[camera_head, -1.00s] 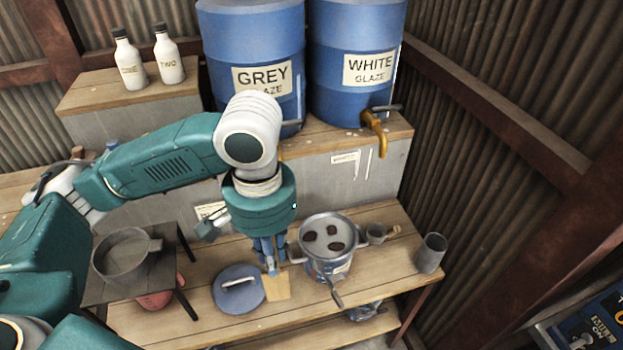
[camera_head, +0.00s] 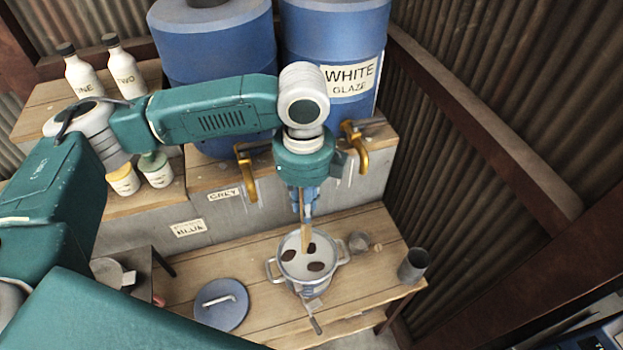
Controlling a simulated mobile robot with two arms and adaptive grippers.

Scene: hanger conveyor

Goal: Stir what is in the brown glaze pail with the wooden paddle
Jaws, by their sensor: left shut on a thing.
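My left gripper (camera_head: 305,213) is shut on the wooden paddle (camera_head: 306,236), which hangs upright below it. The pail (camera_head: 298,288) is a grey metal pot with two side handles on the wooden bench, right of centre. It holds a pale grey liquid (camera_head: 292,268) with a few dark brown patches on it. The paddle's lower end is over the pail's opening, near the back of the liquid. I cannot tell whether it touches the liquid. My right gripper is not in view.
A blue-grey lid (camera_head: 221,305) lies left of the pail. Blue glaze barrels (camera_head: 335,45) with brass taps (camera_head: 354,148) stand behind. Bare bench (camera_head: 235,255) shows left of the pail.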

